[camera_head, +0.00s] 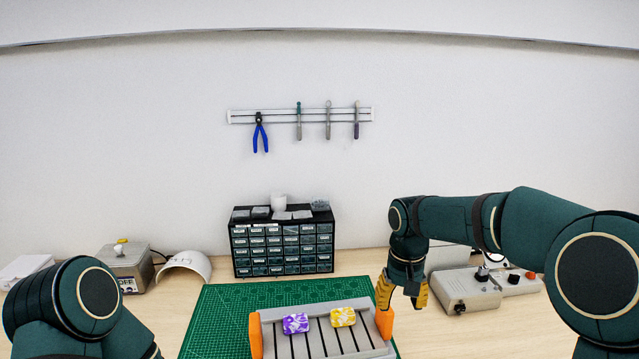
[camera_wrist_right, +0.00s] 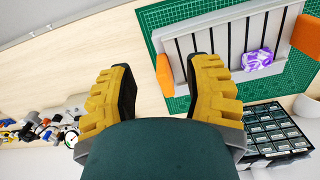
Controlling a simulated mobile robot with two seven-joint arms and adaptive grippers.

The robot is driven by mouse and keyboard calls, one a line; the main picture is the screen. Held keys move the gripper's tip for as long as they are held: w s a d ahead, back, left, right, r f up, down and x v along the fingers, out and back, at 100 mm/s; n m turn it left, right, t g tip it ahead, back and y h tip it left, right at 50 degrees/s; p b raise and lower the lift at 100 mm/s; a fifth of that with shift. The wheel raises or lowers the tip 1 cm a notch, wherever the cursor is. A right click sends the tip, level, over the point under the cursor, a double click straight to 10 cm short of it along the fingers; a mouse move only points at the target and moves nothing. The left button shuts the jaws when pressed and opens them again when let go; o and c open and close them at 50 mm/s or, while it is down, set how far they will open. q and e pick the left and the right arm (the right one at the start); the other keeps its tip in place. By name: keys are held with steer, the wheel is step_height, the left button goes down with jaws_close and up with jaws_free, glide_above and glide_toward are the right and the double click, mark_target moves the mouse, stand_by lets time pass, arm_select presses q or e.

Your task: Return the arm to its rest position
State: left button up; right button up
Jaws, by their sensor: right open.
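My right gripper (camera_head: 403,293) hangs at the right end of the slotted grey rack, above the bench. In the right wrist view my right gripper (camera_wrist_right: 160,80) has its two yellow fingers spread wide with nothing between them. My left arm shows at the lower left of the head view, but its gripper is out of frame. A purple-and-white piece (camera_head: 296,323) and a yellow-and-white piece (camera_head: 343,317) sit on the grey rack (camera_head: 322,346), apart from my gripper. The purple piece also shows in the wrist view (camera_wrist_right: 257,61); the yellow one does not.
The rack has orange ends and stands on a green cutting mat (camera_head: 222,310). Behind is a black drawer cabinet (camera_head: 283,246). A grey control box (camera_head: 464,289) stands right of my gripper. A box marked OFF (camera_head: 126,268) and a white curved shell (camera_head: 187,264) stand left.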

steer(key=s+a+f+y+b, duration=0.1)
steer(key=s+a+f+b, duration=0.1)
steer(key=s+f, duration=0.5)
steer(key=s+a+f+m+t+y+b, duration=0.1)
steer(key=s+f, duration=0.6)
steer(key=f, duration=1.1)
steer(key=s+a+f+m+t+y+b, duration=0.1)
steer(key=s+a+f+y+b, duration=0.1)
steer(key=s+f, duration=0.6)
steer(key=b+x, duration=0.2)
steer(key=x, duration=0.2)
steer(key=shift+s+f, duration=0.35)
steer(key=shift+s, duration=0.05)
